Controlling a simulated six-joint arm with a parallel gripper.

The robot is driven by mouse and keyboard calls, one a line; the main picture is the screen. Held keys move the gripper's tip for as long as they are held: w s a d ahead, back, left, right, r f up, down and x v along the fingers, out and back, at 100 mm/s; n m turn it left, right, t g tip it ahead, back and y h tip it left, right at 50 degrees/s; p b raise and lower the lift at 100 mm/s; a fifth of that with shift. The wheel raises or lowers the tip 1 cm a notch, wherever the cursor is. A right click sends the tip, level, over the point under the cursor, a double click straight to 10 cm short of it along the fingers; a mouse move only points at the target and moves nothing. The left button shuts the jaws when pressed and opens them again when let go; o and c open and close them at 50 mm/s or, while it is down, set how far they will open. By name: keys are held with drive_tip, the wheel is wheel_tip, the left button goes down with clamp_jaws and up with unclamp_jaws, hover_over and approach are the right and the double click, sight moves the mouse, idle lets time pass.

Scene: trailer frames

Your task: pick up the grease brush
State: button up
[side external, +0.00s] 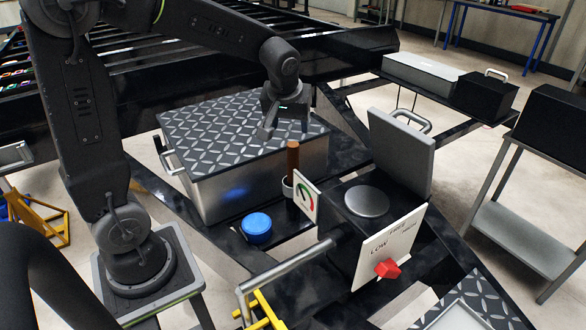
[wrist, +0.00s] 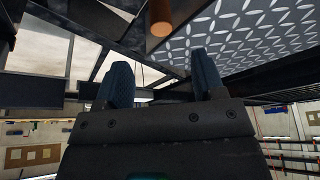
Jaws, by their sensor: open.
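The grease brush (side external: 293,158) shows as an upright brown handle. My gripper (side external: 284,130) is open and empty, pointing down just above the handle's top in the side view. In the wrist view, the end of the brown handle (wrist: 160,18) shows at the top middle, beyond the two fingertips of my gripper (wrist: 161,65). It does not appear to be between the fingers. The bristles are hidden.
The metal box (side external: 262,177) with a diamond-plate lid is left of the brush. A gauge plate (side external: 306,196) stands close at its right, before a black unit with a raised grey lid (side external: 400,152). A blue cap (side external: 257,227) sits in front. Black frame beams surround them.

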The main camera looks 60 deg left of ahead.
sight(293, 144)
drive_tip(key=x, duration=0.6)
drive_tip(key=shift+f, duration=0.3)
drive_tip(key=shift+a+x, duration=0.1)
drive_tip(key=shift+x, duration=1.25)
drive_tip(key=shift+a+x, duration=0.15)
drive_tip(key=shift+x, duration=1.2)
drive_tip(key=shift+w+r, duration=0.1)
drive_tip(key=shift+w, duration=0.1)
drive_tip(key=c, duration=1)
drive_tip(key=shift+r, duration=0.15)
